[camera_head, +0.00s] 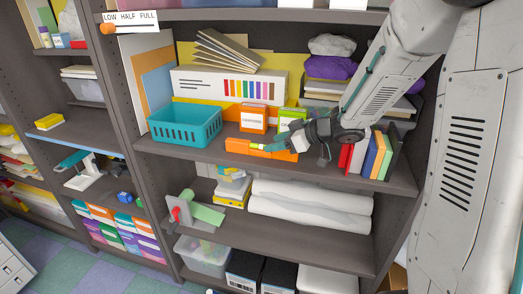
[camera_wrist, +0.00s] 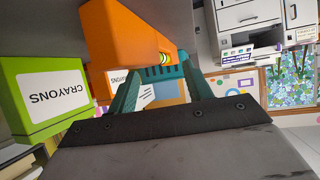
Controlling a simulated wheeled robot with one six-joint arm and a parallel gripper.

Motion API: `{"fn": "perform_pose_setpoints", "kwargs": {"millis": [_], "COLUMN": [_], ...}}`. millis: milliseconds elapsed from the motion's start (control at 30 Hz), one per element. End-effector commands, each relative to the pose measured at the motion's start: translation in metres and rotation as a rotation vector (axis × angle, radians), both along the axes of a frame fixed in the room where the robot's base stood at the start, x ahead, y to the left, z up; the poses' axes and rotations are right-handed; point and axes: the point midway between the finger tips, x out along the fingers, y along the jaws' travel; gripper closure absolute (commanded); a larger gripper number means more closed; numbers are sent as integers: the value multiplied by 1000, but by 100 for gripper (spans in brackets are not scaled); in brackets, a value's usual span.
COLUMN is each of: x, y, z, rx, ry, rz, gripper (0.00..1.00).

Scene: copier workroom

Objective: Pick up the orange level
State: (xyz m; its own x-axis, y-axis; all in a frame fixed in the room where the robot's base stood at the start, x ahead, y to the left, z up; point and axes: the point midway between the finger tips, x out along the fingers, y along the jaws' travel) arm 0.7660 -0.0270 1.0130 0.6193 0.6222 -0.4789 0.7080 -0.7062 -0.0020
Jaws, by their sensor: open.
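The orange level (camera_head: 236,145) lies near the front edge of the middle shelf, with a small yellow-green vial in it. In the wrist view the orange level (camera_wrist: 118,35) runs from the top of the picture towards my fingertips. My gripper (camera_head: 270,147) reaches in from the right at the level, its teal fingers overlapping the level's right part in the head view. In the wrist view my gripper (camera_wrist: 160,75) is open, its fingers apart beside the level's near part. I cannot tell whether they touch it. My gripper hides some of the level.
A green crayon box (camera_wrist: 45,97) is close to my gripper in the wrist view. An orange box (camera_head: 252,118) stands behind the level. A teal basket (camera_head: 185,124) is to the left, and several upright books (camera_head: 371,155) stand to the right under my arm.

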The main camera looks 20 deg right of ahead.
Motion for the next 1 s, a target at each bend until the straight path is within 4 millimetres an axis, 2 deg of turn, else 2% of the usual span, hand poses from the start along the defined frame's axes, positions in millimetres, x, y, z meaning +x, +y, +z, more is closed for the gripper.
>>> {"fn": "perform_pose_setpoints", "kwargs": {"millis": [300, 567, 633, 767, 1000], "x": [26, 28, 28, 28, 28], "y": [27, 28, 28, 28, 28], "z": [-23, -24, -24, -24, -24], "rx": [0, -2, -1, -2, -2], "ry": [1, -2, -1, -1, -1], "rz": [1, -1, -1, -1, -1], "gripper": [50, 50, 64, 100, 100]}}
